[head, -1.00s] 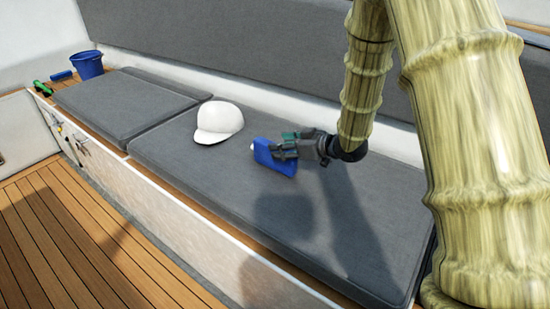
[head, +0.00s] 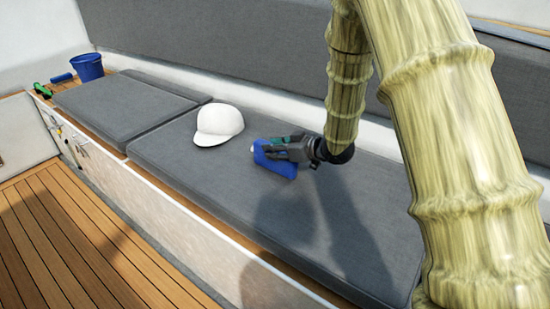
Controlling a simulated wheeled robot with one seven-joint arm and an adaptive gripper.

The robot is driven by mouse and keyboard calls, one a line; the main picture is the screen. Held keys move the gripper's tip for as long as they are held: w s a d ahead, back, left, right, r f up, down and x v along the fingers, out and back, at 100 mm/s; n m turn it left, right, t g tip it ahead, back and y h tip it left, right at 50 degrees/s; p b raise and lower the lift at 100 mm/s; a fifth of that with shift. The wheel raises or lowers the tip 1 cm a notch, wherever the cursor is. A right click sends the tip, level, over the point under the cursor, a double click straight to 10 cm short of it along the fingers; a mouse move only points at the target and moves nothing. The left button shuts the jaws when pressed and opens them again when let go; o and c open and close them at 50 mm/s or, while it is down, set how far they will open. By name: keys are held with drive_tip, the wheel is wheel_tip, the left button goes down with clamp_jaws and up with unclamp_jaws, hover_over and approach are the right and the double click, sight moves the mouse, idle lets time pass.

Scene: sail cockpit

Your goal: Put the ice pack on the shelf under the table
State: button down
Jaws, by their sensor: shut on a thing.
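The blue ice pack (head: 277,166) is in my gripper (head: 283,152), over the grey bench cushion, to the right of a white cap. My gripper is shut on it. Part of the ice pack is hidden behind the fingers. Whether its lower edge touches the cushion I cannot tell. Neither the table nor the shelf under it is in view.
A white cap (head: 218,124) lies on the long grey cushion (head: 200,165). A blue bucket (head: 88,67), a blue roll-like item (head: 62,78) and a green item (head: 42,90) stand at the bench's far left end. The wooden deck (head: 70,235) in front is clear.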

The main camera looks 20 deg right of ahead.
drive_tip(key=shift+r, duration=0.15)
drive_tip(key=shift+r, duration=0.6)
wheel_tip(320, 180, up, 2)
drive_tip(key=shift+r+p, duration=0.2)
drive_tip(key=shift+p, duration=0.45)
drive_tip(key=s+a, duration=0.2)
drive_tip(key=s, duration=0.5)
drive_tip(key=s+a+r+p, duration=0.1)
drive_tip(key=s+a, duration=0.1)
drive_tip(key=s, duration=0.6)
drive_tip(key=shift+s+a, duration=0.15)
drive_tip(key=shift+a, duration=0.25)
drive_tip(key=shift+r, duration=0.1)
